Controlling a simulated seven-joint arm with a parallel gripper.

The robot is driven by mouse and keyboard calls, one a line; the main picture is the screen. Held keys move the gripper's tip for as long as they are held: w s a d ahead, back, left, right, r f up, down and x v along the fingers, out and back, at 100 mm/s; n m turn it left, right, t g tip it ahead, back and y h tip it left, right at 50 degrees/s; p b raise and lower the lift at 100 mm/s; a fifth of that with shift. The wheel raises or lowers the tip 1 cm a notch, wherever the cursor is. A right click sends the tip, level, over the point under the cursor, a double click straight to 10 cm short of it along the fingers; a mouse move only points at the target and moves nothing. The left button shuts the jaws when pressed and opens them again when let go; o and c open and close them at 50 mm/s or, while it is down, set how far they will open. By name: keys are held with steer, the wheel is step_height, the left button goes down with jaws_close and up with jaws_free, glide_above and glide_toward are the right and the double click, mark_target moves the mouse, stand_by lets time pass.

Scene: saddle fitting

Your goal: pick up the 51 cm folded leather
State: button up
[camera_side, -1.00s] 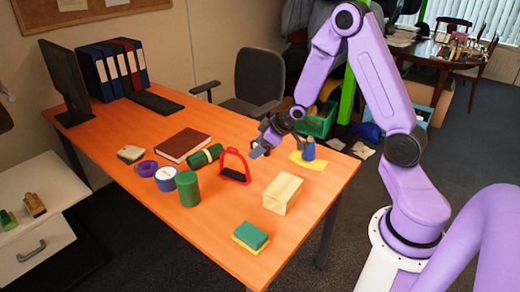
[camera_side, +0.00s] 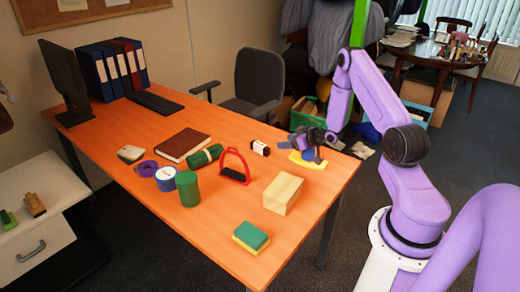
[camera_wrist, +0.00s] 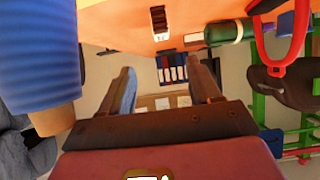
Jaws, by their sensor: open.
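A small dark brown bundle with a white band (camera_side: 260,148) lies near the desk's back edge. It looks like folded leather, but no size can be read. It also shows at the top of the wrist view (camera_wrist: 158,20). My gripper (camera_side: 296,138) is to its right, low over the back right of the desk and apart from it. In the wrist view, the open jaws (camera_wrist: 161,72) have nothing between them.
A blue bottle-like thing (camera_wrist: 38,55) stands close beside my gripper, by a yellow cloth (camera_side: 305,164). A red stirrup (camera_side: 236,168) and a cream block (camera_side: 283,193) are nearby. A brown book-like slab (camera_side: 183,145) lies farther left.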

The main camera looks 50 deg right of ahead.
mark_target(261, 145)
steer(key=shift+x, duration=6.65)
steer(key=shift+a, duration=0.15)
steer(key=shift+r, duration=0.1)
jaws_close()
